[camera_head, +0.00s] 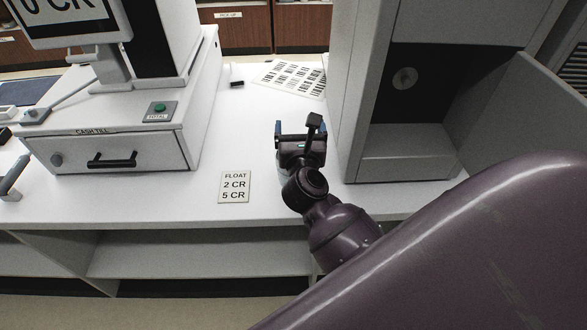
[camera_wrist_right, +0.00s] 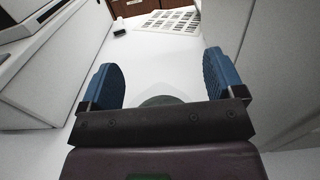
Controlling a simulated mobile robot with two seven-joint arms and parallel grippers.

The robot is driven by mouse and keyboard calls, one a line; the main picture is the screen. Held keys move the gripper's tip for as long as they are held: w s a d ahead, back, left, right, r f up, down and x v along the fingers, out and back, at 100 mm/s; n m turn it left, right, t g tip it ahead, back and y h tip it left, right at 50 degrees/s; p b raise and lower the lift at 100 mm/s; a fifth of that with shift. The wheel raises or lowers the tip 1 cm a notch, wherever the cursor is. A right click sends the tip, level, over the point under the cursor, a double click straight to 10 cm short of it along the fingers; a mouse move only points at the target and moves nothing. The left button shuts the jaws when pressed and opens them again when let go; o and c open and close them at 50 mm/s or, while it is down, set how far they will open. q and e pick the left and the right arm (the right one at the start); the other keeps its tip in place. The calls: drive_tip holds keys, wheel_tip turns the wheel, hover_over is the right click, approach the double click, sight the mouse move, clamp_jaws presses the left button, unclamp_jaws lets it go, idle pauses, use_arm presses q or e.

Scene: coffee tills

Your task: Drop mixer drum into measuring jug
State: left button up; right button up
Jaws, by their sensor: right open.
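My right gripper (camera_head: 299,131) is over the white counter, between the cash till and the tall grey cabinet. In the right wrist view its two blue fingers (camera_wrist_right: 160,72) are spread wide apart, with nothing gripped between them. A dark grey-green rounded thing (camera_wrist_right: 162,100) shows just behind the gripper's front bar, mostly hidden; I cannot tell what it is. I cannot make out a mixer drum or a measuring jug in either view. My left gripper is not in view.
The cash till (camera_head: 130,130) with its drawer stands left. The open-fronted cabinet (camera_head: 345,100) stands close right of the gripper. A float card (camera_head: 235,187) lies on the counter (camera_head: 270,205). A barcode sheet (camera_head: 292,78) and small black item (camera_head: 237,84) lie farther back.

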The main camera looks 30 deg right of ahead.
drive_tip(key=b+v, duration=0.1)
drive_tip(key=v, duration=0.9)
drive_tip(key=shift+s+a, duration=0.2)
drive_tip(key=shift+s, duration=0.15)
